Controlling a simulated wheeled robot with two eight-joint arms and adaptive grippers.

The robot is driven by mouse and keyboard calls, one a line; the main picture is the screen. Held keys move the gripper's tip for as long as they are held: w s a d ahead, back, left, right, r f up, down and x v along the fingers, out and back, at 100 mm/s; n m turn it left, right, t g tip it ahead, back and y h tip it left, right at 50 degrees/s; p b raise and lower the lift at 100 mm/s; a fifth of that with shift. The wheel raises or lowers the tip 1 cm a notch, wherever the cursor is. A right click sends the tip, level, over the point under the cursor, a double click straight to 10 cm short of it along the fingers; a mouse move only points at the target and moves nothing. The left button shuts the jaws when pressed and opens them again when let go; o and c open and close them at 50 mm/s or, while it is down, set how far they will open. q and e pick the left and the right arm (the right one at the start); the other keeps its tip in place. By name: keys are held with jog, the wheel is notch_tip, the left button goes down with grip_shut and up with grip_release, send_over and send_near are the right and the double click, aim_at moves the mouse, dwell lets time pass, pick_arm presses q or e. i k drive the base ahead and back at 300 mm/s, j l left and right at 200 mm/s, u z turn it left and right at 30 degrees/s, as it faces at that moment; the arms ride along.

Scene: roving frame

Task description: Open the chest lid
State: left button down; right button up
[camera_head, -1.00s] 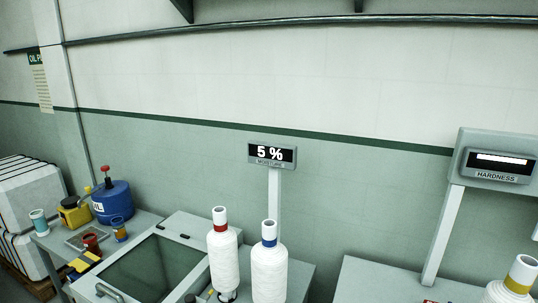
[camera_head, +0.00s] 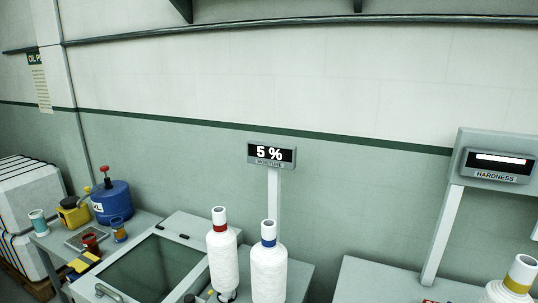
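The chest lid (camera_head: 150,272) is a pale frame around a dark greenish glass pane, at the lower left of the head view. It lies down flat on the chest and looks shut. A grey curved handle (camera_head: 109,292) sits at its near left edge, by the bottom of the picture. Small dark hinges (camera_head: 172,233) show at its far edge. The front of the chest is cut off by the picture's lower edge. Neither of my grippers is in view.
White yarn cones with a red band (camera_head: 222,255) and a blue band (camera_head: 268,265) stand right of the lid. A moisture display (camera_head: 271,154) rises behind. A blue oil can (camera_head: 112,203) and small items crowd the bench at left. A hardness display (camera_head: 495,165) stands right.

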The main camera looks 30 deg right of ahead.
aim_at(93, 289)
jog(key=z, duration=0.3)
jog(key=i+j+z, duration=0.25)
jog(key=j, duration=0.15)
jog(key=j+z, duration=0.55)
jog(key=j, duration=0.25)
jog(key=i+j, duration=0.1)
jog(key=j, duration=0.6)
jog(key=j+z, duration=0.1)
jog(key=j, duration=0.65)
jog(key=i, duration=0.05)
